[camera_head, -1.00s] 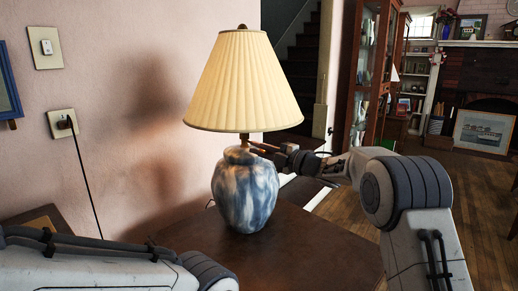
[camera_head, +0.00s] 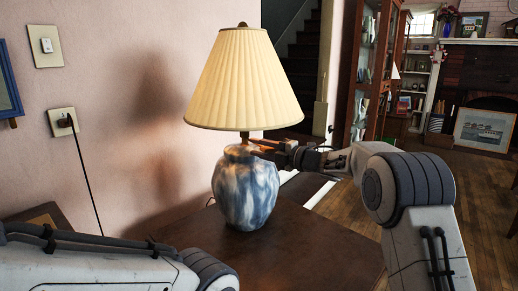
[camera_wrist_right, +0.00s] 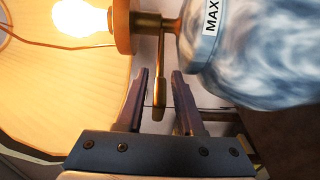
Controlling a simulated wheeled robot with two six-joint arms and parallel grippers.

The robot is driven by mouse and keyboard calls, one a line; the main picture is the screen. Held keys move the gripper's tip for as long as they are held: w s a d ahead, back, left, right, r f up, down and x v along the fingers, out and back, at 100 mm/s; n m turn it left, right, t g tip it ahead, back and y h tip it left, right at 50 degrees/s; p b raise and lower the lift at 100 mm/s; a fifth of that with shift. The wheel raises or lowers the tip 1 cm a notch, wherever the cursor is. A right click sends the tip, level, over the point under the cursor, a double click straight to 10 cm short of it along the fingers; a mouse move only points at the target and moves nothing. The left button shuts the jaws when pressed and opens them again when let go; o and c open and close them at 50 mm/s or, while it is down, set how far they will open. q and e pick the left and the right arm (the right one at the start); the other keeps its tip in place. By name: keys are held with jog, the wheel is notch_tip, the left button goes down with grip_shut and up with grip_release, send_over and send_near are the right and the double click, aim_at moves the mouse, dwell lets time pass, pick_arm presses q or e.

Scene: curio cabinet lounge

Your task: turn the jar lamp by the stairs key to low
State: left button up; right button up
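The jar lamp (camera_head: 246,185) stands upright on a dark wooden table, with a blue-and-white marbled jar and a pleated cream shade (camera_head: 244,80). Its bulb (camera_wrist_right: 82,20) is lit in the right wrist view. A thin brass key (camera_wrist_right: 160,85) extends from the stem between shade and jar. A "MAX" label (camera_wrist_right: 212,17) is on the jar near its neck. My right gripper (camera_head: 262,146) is at the lamp's neck, below the shade. In the wrist view its fingers (camera_wrist_right: 161,74) are apart, one on each side of the key, with visible gaps. My left gripper is out of view.
The table (camera_head: 280,255) is clear to the right of the lamp. A wall switch (camera_head: 46,46) and an outlet with a plugged-in cord (camera_head: 64,122) are on the left wall. Stairs (camera_head: 302,60) and a glass cabinet (camera_head: 368,70) stand behind.

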dwell(0.3)
jog(key=p+v, duration=0.1)
jog(key=v, duration=0.9)
jog(key=shift+d, duration=0.25)
jog(key=shift+s, duration=0.1)
